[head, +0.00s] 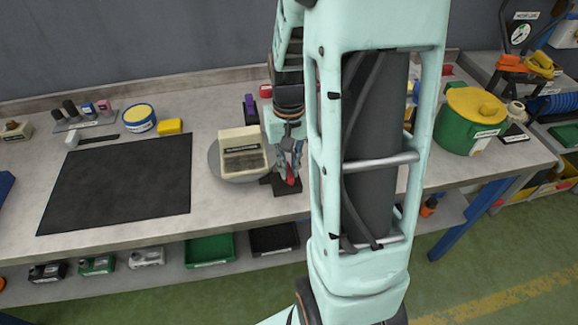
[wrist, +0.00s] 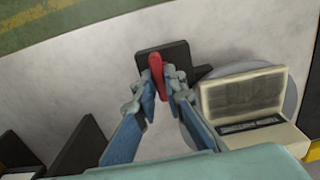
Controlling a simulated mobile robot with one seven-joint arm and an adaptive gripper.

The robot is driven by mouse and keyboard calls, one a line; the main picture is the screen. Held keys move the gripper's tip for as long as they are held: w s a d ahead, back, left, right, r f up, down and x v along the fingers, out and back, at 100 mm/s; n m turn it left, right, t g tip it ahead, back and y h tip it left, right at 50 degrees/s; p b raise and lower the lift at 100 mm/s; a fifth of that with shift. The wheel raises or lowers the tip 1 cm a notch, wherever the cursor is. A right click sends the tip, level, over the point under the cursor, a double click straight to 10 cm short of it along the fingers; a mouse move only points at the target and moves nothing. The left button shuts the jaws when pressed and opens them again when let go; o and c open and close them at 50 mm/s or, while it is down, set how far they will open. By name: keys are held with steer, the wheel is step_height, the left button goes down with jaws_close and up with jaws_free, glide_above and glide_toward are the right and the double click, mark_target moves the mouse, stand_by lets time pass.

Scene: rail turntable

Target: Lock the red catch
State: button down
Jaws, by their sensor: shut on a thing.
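The red catch (wrist: 157,72) is a small upright red lever on a dark base block (wrist: 180,54). In the head view the red catch (head: 291,178) shows low between my fingers, above its dark base (head: 287,189) at the table's front edge. My gripper (wrist: 163,88) is shut on the red catch, one finger on each side. My gripper also shows in the head view (head: 290,170), pointing down. The grey round turntable (head: 218,171) with a cream box (head: 243,152) on it stands just left of the catch. My arm hides part of the table to the right.
A black mat (head: 120,180) lies on the left of the table. A yellow block (head: 170,126) and a round tin (head: 139,118) stand behind it. A green pot with a yellow lid (head: 470,115) stands at the right. Bare table lies between mat and turntable.

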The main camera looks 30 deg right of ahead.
mark_target(288, 169)
stand_by(0.3)
steer(key=c, duration=2)
jaws_free()
step_height(288, 169, up, 12)
steer(key=shift+r, duration=0.1)
